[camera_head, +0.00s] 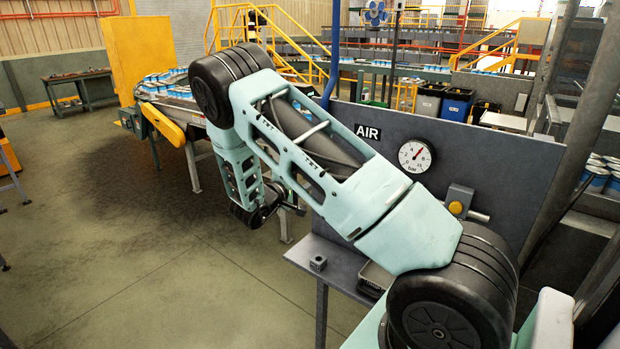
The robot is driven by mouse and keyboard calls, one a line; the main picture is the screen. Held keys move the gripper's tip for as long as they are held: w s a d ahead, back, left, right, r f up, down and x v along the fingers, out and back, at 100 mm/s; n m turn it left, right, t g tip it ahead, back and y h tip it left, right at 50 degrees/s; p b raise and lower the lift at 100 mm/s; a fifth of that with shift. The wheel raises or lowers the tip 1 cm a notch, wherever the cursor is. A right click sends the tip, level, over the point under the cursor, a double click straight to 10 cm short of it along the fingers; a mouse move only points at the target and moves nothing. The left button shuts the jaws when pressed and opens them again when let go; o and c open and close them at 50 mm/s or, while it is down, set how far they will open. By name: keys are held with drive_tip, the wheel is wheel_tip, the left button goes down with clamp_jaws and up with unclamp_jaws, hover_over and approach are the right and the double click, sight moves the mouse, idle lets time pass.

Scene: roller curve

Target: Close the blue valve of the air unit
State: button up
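The air unit is a grey upright panel (500,165) with a white "AIR" label and a round pressure gauge (415,155). A blue pipe (334,45) rises from its upper left edge. A blue wheel-shaped part (375,13) shows at the top, above the panel; I cannot tell whether it is the valve or belongs to the background. No other blue valve handle is visible, and my arm covers much of the panel. My gripper (292,203) hangs left of the panel, small and dark, apart from it; its fingers are too unclear to read.
A grey shelf (306,250) juts out below the panel, with a small block (318,263) and a tray (374,280). A yellow fitting (458,203) sits on the panel's right. A can conveyor (172,93) stands behind at left. The floor at left is open.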

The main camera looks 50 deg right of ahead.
drive_tip(key=s+a+b, duration=0.1)
drive_tip(key=a+b, duration=0.3)
drive_tip(key=a, duration=1)
drive_tip(key=shift+b, duration=0.35)
